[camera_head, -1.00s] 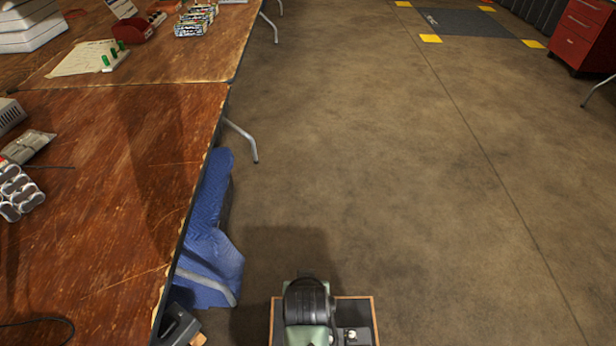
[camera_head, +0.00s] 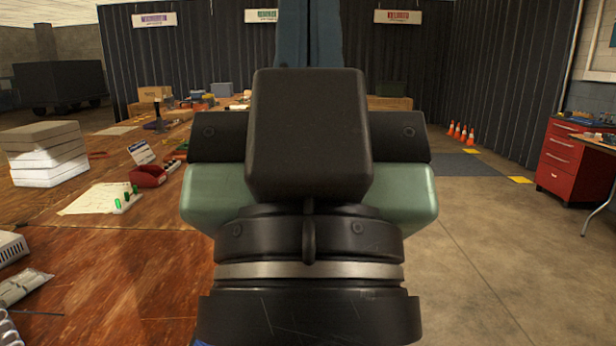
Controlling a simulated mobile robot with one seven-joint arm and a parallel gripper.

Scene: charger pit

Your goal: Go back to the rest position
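My gripper (camera_head: 309,35) is raised upright close in front of the head camera, in the middle of the picture. Its wide green and black body and a black block on it fill the centre. Two blue-grey fingers rise behind the block, side by side with only a thin dark line between them, so it looks shut. The top picture edge cuts off the tips. No held object shows. The gripper is clear of the tables in this view.
Open floor (camera_head: 480,255) lies right.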

